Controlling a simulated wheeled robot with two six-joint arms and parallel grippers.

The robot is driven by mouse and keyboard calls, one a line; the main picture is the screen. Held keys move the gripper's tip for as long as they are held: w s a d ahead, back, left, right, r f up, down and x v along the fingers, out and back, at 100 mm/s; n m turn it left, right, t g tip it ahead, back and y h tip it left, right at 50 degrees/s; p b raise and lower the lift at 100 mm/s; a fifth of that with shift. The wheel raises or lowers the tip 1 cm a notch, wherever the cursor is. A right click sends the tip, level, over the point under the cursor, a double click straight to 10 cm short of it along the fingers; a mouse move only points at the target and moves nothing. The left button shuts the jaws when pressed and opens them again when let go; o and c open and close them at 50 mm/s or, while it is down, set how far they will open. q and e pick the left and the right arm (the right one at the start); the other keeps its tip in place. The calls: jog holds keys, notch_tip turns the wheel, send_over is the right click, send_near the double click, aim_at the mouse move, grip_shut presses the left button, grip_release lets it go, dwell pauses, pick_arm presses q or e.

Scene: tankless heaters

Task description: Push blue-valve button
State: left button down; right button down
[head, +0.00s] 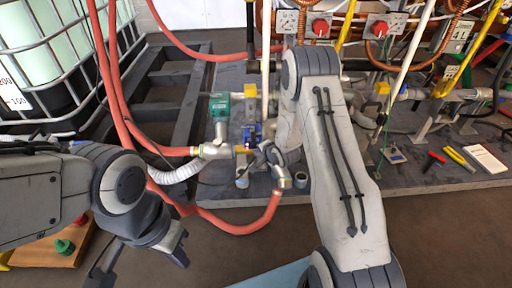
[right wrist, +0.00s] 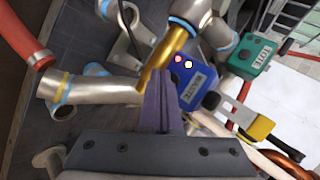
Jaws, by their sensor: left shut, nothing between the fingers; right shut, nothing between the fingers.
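The blue valve box (right wrist: 190,76) sits on the piping in the right wrist view. It carries a label reading WASTE and two small bright round spots on its face. It also shows in the head view (head: 252,133), left of my right arm. My right gripper (right wrist: 160,75) is shut and empty, its tips just beside the blue box and close to a gold-coloured pipe; I cannot tell whether they touch. In the head view my right gripper (head: 264,151) is partly hidden by its own arm. My left gripper (head: 180,256) is shut and empty, low at the left, far from the valve.
A green valve box (right wrist: 248,57), labelled TOTE, stands beside the blue one; it also shows in the head view (head: 219,107). Red hoses (head: 238,229) loop around the pipes. A caged tank (head: 50,50) stands at the left. Tools (head: 459,158) lie on the platform at right.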

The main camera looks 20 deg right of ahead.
jog(key=shift+w, duration=0.15)
dwell(0.4)
jog(key=shift+w+d+p, duration=0.1)
jog(key=shift+w+p, duration=0.2)
jog(key=shift+w, duration=0.15)
dwell(0.3)
jog(key=shift+s+p, duration=0.35)
jog(key=shift+s, duration=0.2)
jog(key=shift+s, duration=0.15)
jog(key=s, duration=0.1)
jog(key=s+a, duration=0.1)
jog(key=s, duration=0.1)
jog(key=s+a+p, duration=0.1)
jog(key=s, duration=0.1)
jog(key=shift+s, duration=0.25)
